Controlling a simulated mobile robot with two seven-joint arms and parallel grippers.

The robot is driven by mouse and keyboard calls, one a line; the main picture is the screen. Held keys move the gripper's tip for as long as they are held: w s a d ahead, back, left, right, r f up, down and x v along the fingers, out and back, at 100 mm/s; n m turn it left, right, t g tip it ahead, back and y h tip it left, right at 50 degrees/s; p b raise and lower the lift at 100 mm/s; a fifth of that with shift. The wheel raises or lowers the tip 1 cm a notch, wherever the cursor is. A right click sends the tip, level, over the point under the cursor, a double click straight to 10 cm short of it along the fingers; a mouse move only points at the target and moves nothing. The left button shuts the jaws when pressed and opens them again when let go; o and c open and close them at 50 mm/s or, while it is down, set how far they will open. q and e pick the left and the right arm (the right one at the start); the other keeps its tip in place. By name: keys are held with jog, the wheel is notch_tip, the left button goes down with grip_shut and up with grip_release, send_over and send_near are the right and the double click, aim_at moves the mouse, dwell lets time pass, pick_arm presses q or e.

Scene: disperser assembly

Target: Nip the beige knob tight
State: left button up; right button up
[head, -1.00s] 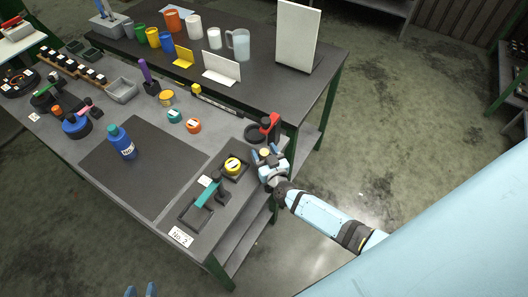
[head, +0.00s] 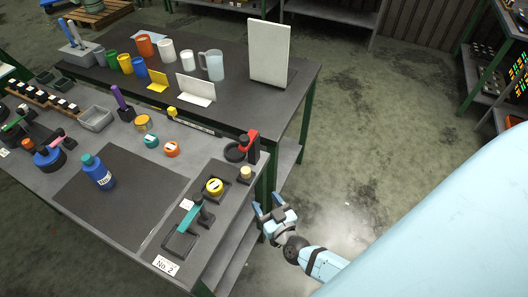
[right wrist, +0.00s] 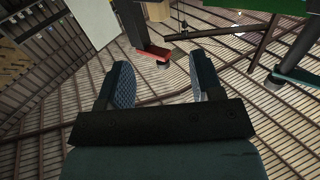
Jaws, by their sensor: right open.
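The beige knob (head: 246,173) stands upright on a small dark base near the right edge of the workbench, beside the red-and-black device (head: 250,142). My right gripper (head: 268,207) is open and empty. It is just off the bench's right edge, in front of and to the right of the knob, and apart from it. In the right wrist view its two fingers (right wrist: 162,84) are spread with nothing between them. A tan shape at the top of that view may be the knob; I cannot tell. My left gripper is out of view.
A blue bottle (head: 97,171) stands on the dark mat (head: 125,195). Open floor lies to the right of the bench.

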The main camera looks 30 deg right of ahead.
jog(key=n+g+y+b, duration=0.3)
jog(key=n+y+b, duration=0.6)
jog(key=b, duration=1.6)
send_near(248, 171)
jog(key=shift+m+y, duration=0.9)
jog(key=p+x, duration=0.2)
jog(key=x, duration=0.1)
jog(key=p+x, duration=0.2)
jog(key=x, duration=0.1)
jog(key=d+f+p+x, duration=0.1)
jog(key=p+x, duration=0.1)
jog(key=x, duration=0.1)
jog(key=shift+w, duration=0.25)
jog(key=shift+w+a+f, duration=0.1)
jog(key=shift+w+a, duration=0.2)
jog(key=shift+w, duration=0.1)
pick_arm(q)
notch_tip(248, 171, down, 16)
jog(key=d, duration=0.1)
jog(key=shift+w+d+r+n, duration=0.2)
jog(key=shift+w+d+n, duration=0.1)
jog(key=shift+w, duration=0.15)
